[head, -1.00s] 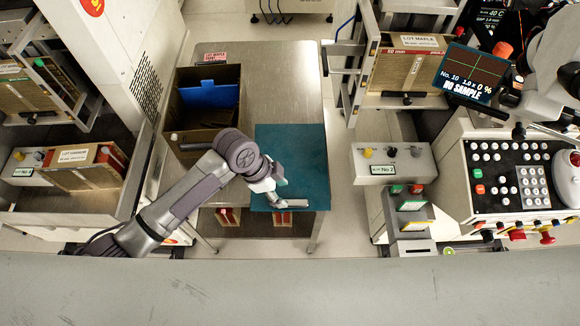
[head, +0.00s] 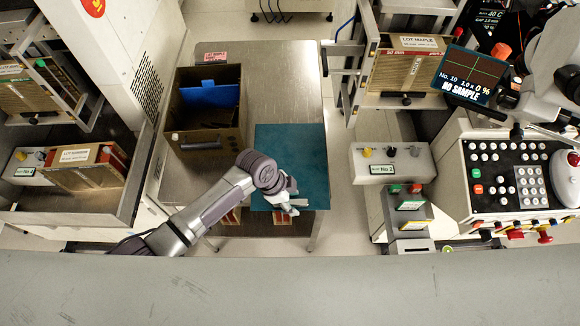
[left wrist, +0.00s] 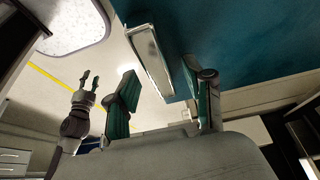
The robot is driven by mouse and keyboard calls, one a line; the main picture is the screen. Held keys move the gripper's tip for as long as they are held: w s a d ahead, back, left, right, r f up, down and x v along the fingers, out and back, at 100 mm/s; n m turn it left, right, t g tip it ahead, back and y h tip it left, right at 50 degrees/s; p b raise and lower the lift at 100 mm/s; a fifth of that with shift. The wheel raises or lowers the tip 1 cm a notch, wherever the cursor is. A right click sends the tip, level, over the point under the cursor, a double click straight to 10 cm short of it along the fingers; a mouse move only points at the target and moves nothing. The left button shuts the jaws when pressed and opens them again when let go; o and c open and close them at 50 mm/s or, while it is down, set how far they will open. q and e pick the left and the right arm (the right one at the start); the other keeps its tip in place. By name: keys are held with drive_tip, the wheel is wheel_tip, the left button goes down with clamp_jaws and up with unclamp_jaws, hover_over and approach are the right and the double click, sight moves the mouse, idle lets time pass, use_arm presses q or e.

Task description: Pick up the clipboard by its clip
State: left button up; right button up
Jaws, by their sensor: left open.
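A flat teal clipboard (head: 292,150) lies at the right front of the steel table. It also shows in the left wrist view (left wrist: 235,40), with a bright metal clip (left wrist: 150,62) along its edge. My left gripper (head: 290,202) is at the clipboard's front edge and mostly hides the clip in the head view. In the left wrist view its green-padded fingers (left wrist: 165,103) are apart, one on each side of the clip's near end. Contact cannot be told. My right gripper (left wrist: 90,87) shows small in that view, empty with fingers spread.
An open brown box (head: 210,140) with a blue sheet (head: 209,96) inside stands left of the clipboard on the table (head: 270,75). A machine with a control panel (head: 515,180) stands to the right, past a strip of floor. A grey surface (head: 290,290) crosses the front.

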use_arm(q)
drive_tip(key=shift+f, duration=0.25)
idle(0.4)
drive_tip(key=shift+s, duration=0.1)
clamp_jaws()
